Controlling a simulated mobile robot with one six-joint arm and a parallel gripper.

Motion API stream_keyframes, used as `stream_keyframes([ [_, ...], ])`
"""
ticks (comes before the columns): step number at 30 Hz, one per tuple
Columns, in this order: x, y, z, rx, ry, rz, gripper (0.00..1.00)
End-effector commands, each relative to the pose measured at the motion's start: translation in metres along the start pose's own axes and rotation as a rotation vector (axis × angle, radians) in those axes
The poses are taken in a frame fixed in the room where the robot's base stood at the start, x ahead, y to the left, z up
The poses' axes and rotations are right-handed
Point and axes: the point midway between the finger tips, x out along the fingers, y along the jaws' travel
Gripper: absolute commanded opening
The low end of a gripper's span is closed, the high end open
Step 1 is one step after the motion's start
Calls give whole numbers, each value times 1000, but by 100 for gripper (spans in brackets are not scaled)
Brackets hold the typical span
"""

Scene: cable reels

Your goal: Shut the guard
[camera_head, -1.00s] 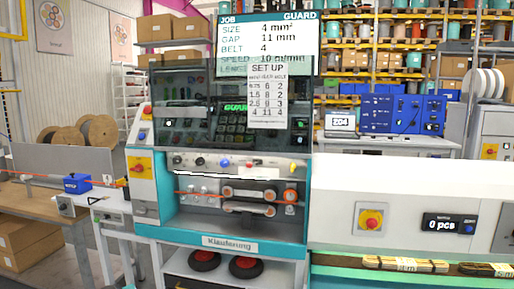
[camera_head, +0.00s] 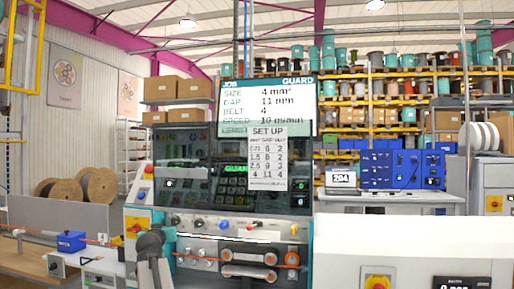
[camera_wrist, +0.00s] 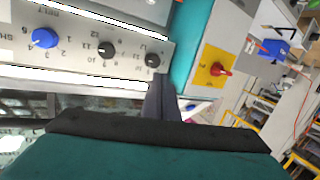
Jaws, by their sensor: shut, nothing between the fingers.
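The machine's tinted see-through panel, which looks like the guard (camera_head: 195,150), stands raised over the upper front, with the lit controls showing through it. Below it is the knob row, with a blue knob (camera_head: 224,224) that also shows in the wrist view (camera_wrist: 45,38). The belt unit (camera_head: 249,263) under the row looks uncovered. My gripper (camera_head: 153,242) is at the machine's lower left front. In the wrist view its dark fingers (camera_wrist: 161,98) are shut and empty, below the black knobs and beside the yellow plate with a red switch (camera_wrist: 217,69). Contact cannot be told.
A job screen (camera_head: 267,103) and a set-up sheet (camera_head: 268,158) hang before the upper panel. A white housing (camera_head: 400,240) adjoins on the right. A bench with a blue box (camera_head: 70,242) and an orange cable stands on the left.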

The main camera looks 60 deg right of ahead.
Motion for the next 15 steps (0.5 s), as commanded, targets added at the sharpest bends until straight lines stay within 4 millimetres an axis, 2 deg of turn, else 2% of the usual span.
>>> stream_keyframes([
  [1, -2, 19, -26, 7, 27, 19, 0],
  [3, -8, 42, -56, 14, 62, 43, 0],
  [8, -26, 97, -122, 27, 138, 100, 0],
  [15, -70, 180, -214, 48, 243, 189, 0],
])
